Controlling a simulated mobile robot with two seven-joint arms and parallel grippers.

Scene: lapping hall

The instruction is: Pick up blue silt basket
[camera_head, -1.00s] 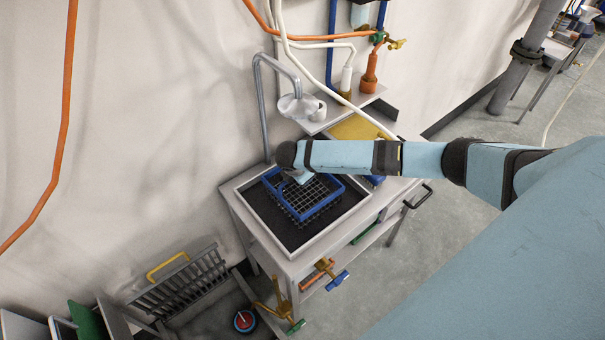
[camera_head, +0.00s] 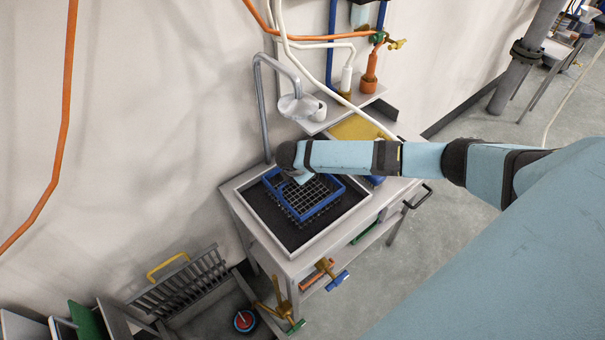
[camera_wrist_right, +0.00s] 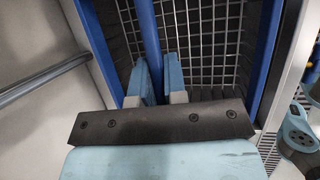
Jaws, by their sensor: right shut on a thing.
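The blue silt basket (camera_head: 327,208) has a blue rim and a dark wire grid. It is in or just over the dark shallow tray (camera_head: 260,222) on the metal bench; I cannot tell if it touches the tray floor. My right gripper (camera_head: 300,177) reaches in from the right, over the basket's upper left part. In the right wrist view, the right gripper (camera_wrist_right: 157,84) is shut on a blue bar of the basket (camera_wrist_right: 148,30), with a finger on each side of it. The grid shows behind the bar. My left gripper is not in view.
A grey curved pipe (camera_head: 262,110) rises behind the bench near the wall. A yellow piece (camera_head: 357,127) lies at the back. A slatted rack (camera_head: 185,290) stands lower left.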

